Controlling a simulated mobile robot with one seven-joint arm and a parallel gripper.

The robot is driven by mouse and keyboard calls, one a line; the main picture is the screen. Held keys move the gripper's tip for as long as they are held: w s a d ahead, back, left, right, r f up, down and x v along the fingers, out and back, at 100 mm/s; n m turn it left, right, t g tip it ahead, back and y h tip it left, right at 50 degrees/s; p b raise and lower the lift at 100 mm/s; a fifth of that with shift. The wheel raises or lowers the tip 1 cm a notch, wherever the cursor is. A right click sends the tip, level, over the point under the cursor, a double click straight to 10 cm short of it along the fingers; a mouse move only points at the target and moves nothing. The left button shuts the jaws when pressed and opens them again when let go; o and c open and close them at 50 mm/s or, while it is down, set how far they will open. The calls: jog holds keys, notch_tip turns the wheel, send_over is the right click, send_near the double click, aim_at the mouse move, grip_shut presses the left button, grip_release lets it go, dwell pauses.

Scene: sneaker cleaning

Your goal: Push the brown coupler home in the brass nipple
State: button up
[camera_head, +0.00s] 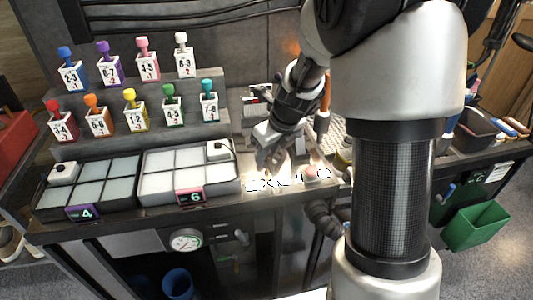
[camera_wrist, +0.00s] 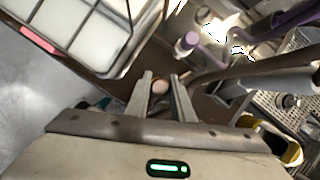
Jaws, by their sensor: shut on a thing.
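My gripper (camera_head: 268,158) points down over the bright strip at the front of the bench, right of the tray marked 6. In the wrist view its two fingers (camera_wrist: 164,88) are closed around a small round brownish end, which appears to be the brown coupler (camera_wrist: 160,86). A brown hose (camera_wrist: 245,72) runs from the right toward the fingers. The brass nipple cannot be made out; glare and my fingers cover that area. How deep the coupler sits cannot be told.
A purple hose end (camera_wrist: 187,42) stands close beyond the fingers. A tray marked 6 (camera_head: 192,195) and a tray marked 4 (camera_head: 85,212) lie to the left. Numbered bottles stand on steps behind. A pinkish round part (camera_head: 312,171) is right of my gripper.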

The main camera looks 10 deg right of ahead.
aim_at(268, 160)
jog(key=shift+f+b, duration=1.05)
jog(key=shift+f, duration=0.75)
jog(key=o, duration=1.1)
jog(key=p+v, duration=0.4)
jog(key=v, duration=1.3)
jog(key=shift+s+d+r, duration=0.1)
jog(key=shift+r, duration=0.15)
